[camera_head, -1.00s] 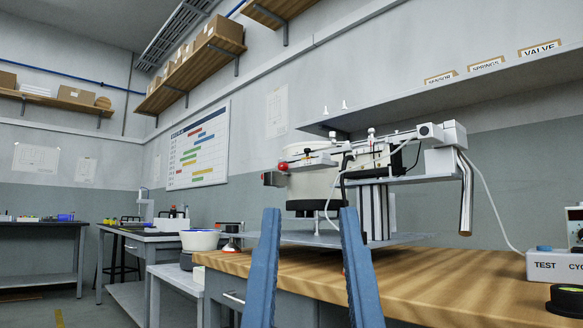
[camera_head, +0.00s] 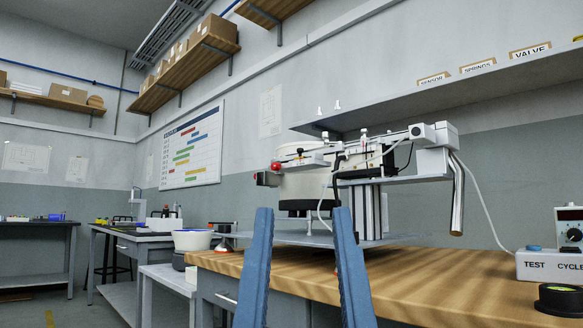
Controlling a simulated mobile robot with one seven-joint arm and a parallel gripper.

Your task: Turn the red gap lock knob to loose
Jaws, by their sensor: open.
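A small round red knob (camera_head: 276,167) sits at the left end of a white and grey gantry machine (camera_head: 380,160) on the wooden bench. A dark grey block sits just below and left of the knob. My gripper (camera_head: 300,212) shows as two blue fingers rising from the bottom edge, spread apart and empty. Its tips are below and a little right of the knob in the picture, apart from it. The fingers hide part of the machine's base plate and the bench front.
The wooden bench (camera_head: 450,280) carries a test cycle box (camera_head: 548,266) and a black and yellow round part (camera_head: 562,298) at the right. A white bowl (camera_head: 193,240) stands left of the bench. A grey shelf (camera_head: 460,88) hangs above the machine.

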